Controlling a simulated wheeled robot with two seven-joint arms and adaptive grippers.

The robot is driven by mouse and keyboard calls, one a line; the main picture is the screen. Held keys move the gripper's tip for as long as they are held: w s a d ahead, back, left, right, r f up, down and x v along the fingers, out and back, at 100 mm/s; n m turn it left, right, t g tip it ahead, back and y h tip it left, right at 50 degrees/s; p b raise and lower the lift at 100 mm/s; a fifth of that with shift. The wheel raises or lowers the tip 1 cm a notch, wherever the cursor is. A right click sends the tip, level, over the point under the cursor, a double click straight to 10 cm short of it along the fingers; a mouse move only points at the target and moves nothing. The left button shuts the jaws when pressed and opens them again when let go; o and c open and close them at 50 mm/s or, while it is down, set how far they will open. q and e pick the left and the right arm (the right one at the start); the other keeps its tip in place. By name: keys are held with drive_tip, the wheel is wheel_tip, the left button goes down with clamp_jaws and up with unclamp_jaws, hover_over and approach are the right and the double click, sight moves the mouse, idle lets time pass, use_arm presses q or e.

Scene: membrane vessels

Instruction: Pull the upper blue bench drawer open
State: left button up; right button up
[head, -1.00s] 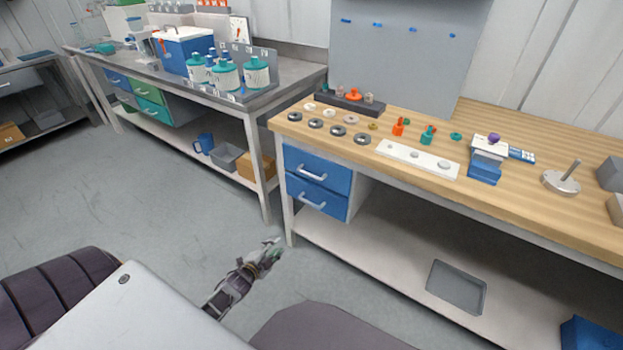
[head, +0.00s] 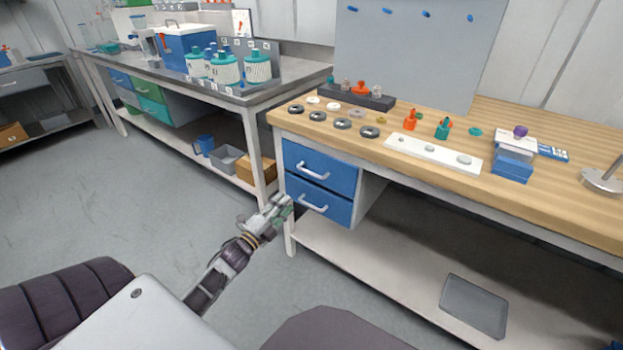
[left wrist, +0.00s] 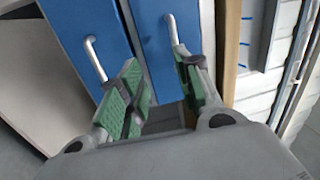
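The upper blue drawer (head: 338,172) is under the left end of the wooden bench and looks closed, with a pale bar handle (head: 313,171). The lower blue drawer (head: 335,207) sits directly below it, also closed. My left gripper (head: 284,205) is in front of and left of the drawers, lower than the upper handle. In the left wrist view my gripper (left wrist: 157,72) is open and empty, its green-padded fingers pointing at the drawer fronts. The upper handle (left wrist: 176,32) is near the right fingertip there, the lower handle (left wrist: 94,60) near the left one. My right gripper is not in view.
The wooden bench top (head: 560,195) carries rings, a white plate (head: 432,154) and small fittings. A bench leg (head: 289,230) stands close to my left gripper. A grey tray (head: 474,305) lies on the lower shelf. Floor left of the bench is clear.

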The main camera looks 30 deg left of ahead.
sight(309, 173)
use_arm(q)
drive_tip(key=shift+w+d+r+m+t+h+b, duration=0.2)
drive_tip(key=shift+r+m+b, duration=0.1)
drive_tip(key=shift+r, duration=0.25)
drive_tip(key=shift+w+d+r+m+t+h+b, duration=0.1)
drive_tip(key=shift+r+m+h+b, duration=0.15)
drive_tip(key=shift+r, duration=0.3)
use_arm(e)
drive_tip(key=shift+w+a+r, duration=0.1)
drive_tip(key=shift+w+r, duration=0.05)
drive_tip(key=shift+r, duration=0.3)
drive_tip(key=shift+w+a+r, duration=0.1)
drive_tip(key=shift+r, duration=0.35)
use_arm(q)
drive_tip(key=shift+w, duration=0.15)
use_arm(e)
drive_tip(key=shift+f, duration=0.1)
use_arm(q)
drive_tip(key=shift+y, duration=0.25)
drive_tip(key=b+x, duration=0.3)
drive_tip(key=x, duration=1)
drive_tip(key=shift+w, duration=0.2)
use_arm(e)
wheel_tip(309, 173, down, 7)
drive_tip(key=a+t+y, duration=0.1)
drive_tip(key=shift+w+a+m+t, duration=0.3)
drive_tip(key=shift+w, duration=0.05)
